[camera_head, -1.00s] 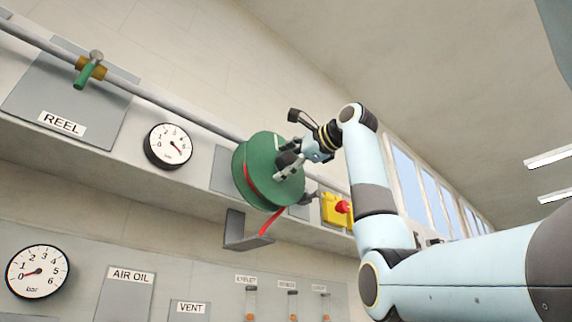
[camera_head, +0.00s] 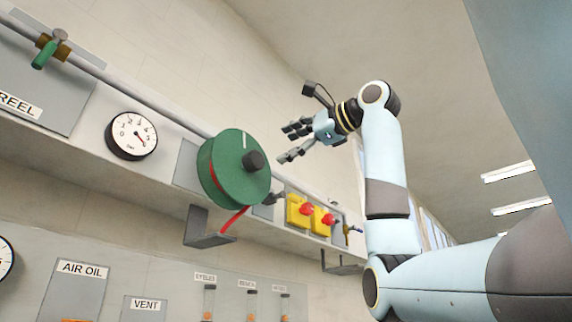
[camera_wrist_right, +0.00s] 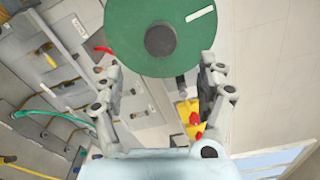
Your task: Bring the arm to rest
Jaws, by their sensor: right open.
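My right gripper (camera_head: 293,142) is open and empty in the head view, up and to the right of a green reel (camera_head: 222,170) and apart from it. My right arm (camera_head: 388,185) reaches up from the lower right. In the right wrist view, the two fingers of my right gripper (camera_wrist_right: 163,92) are spread wide, with nothing between their tips. The green reel also shows in the wrist view (camera_wrist_right: 190,60), beyond the fingertips, with its dark hub facing the camera. My left gripper is not in view.
A red strip (camera_head: 234,220) hangs from the reel toward a grey bracket (camera_head: 206,236). Yellow boxes with red buttons (camera_head: 299,211) are right of the reel. A gauge (camera_head: 132,135), a pipe with a green-handled valve (camera_head: 50,50) and labelled panels line the wall. Space around the gripper looks free.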

